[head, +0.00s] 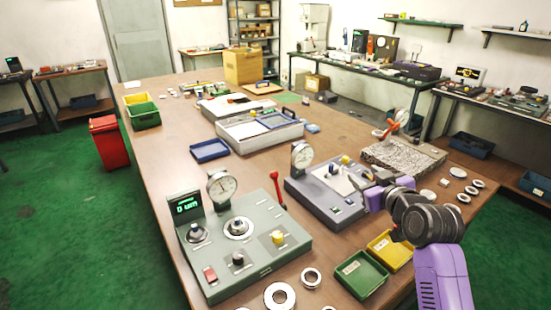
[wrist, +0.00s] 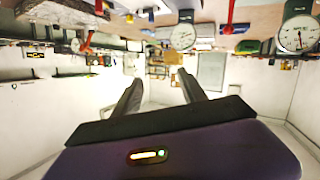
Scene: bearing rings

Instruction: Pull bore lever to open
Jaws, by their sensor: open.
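A red lever (head: 276,190) stands nearly upright at the rear right corner of the grey-green gauge machine (head: 262,262), which has a dial (head: 221,187) and a small display. A second, darker gauge machine (head: 318,200) with its own dial (head: 302,156) stands to its right. My gripper (head: 357,181) is over the right side of this darker machine and hides part of it. In the wrist view the picture is upside down; my gripper (wrist: 159,78) is open, with nothing between the fingers. Two red levers show at the top there, one right (wrist: 230,14) and one left (wrist: 98,7). I cannot tell which is the bore lever.
A green tray (head: 361,275) and a yellow tray (head: 390,250) lie at the front, beside loose rings (head: 280,296). A speckled stone block (head: 420,157) is behind my gripper.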

